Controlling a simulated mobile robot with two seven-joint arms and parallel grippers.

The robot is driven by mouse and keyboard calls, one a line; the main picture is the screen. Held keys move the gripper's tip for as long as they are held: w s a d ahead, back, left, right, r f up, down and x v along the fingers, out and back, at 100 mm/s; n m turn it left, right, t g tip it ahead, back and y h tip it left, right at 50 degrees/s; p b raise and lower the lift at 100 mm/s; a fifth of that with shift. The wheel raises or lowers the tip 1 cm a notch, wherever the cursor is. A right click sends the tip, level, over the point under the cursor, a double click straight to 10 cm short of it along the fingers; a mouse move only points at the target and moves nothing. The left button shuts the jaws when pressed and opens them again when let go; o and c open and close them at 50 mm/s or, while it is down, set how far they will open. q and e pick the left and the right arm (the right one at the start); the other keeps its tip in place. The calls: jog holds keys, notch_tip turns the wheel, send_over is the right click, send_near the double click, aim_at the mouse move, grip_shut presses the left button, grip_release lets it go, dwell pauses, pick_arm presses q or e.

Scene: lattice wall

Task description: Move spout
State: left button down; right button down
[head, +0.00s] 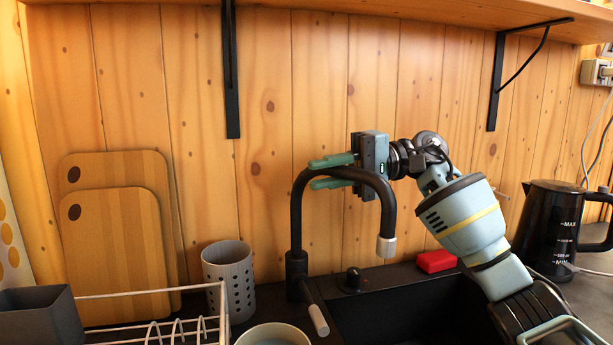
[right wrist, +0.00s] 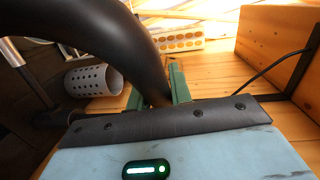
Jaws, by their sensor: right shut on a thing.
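The black curved spout (head: 297,205) of the faucet rises behind the sink, and its pale tip (head: 386,246) hangs down at the right. My right gripper (head: 318,173) reaches in from the right at the top of the arch, with its green fingers shut on the spout. In the right wrist view the spout (right wrist: 105,40) passes large across the upper left and down between the fingers (right wrist: 165,88). The faucet lever (head: 317,318) with a pale end points down toward the front. My left gripper is not in view.
A black sink (head: 420,310) lies below the spout. A grey perforated cup (head: 230,275), a white dish rack (head: 150,325) and a bowl (head: 273,335) stand left. A red sponge (head: 436,261) and a black kettle (head: 548,225) are right. Cutting boards (head: 115,250) lean against the wall.

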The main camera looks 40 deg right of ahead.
jog(key=shift+w+d+r+n+g+y+p, duration=0.15)
jog(key=shift+d+n+g+p, duration=0.15)
jog(key=shift+d+n+g, duration=0.4)
jog(key=shift+s+d+n+g+y+p, duration=0.15)
jog(key=shift+d+n+g+p, duration=0.2)
jog(key=shift+g, duration=0.55)
jog(key=shift+w+d+n+g, duration=0.2)
jog(key=shift+d+n+g, duration=0.1)
jog(key=shift+n+g, duration=0.35)
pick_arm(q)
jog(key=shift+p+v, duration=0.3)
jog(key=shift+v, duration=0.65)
pick_arm(e)
jog(key=shift+d+g, duration=0.15)
jog(key=shift+g, duration=0.2)
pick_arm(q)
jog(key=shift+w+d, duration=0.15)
pick_arm(e)
jog(key=shift+d, duration=0.1)
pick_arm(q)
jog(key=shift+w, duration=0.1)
pick_arm(e)
jog(key=c, duration=1.3)
grip_release()
